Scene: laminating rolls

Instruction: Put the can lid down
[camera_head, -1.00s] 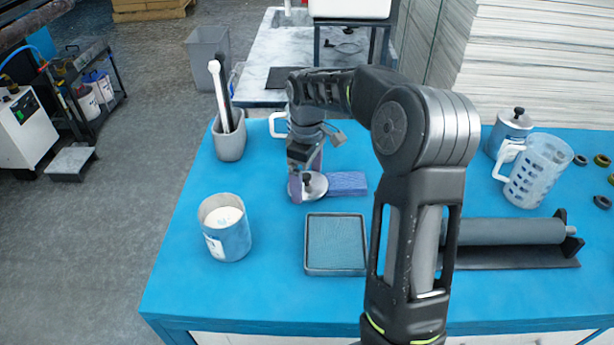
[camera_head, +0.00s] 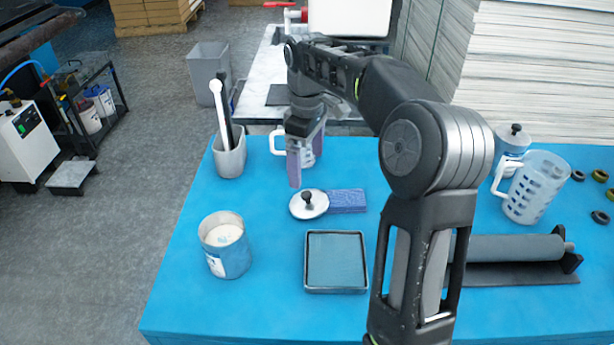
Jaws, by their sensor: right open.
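The can lid (camera_head: 313,210), a silvery disc with a black knob, lies flat on the blue table, touching or very close to the left end of a blue sponge-like block (camera_head: 347,201). My right gripper (camera_head: 306,170) hangs above and behind the lid, open and empty, clear of the knob. An open can (camera_head: 226,247) with pale contents stands at the left front of the table. My left gripper is not in view.
A dark-rimmed tray (camera_head: 336,288) lies in front of the lid. A white-handled mug (camera_head: 278,146) stands behind my gripper, and a holder (camera_head: 230,160) with tools is at the left back.

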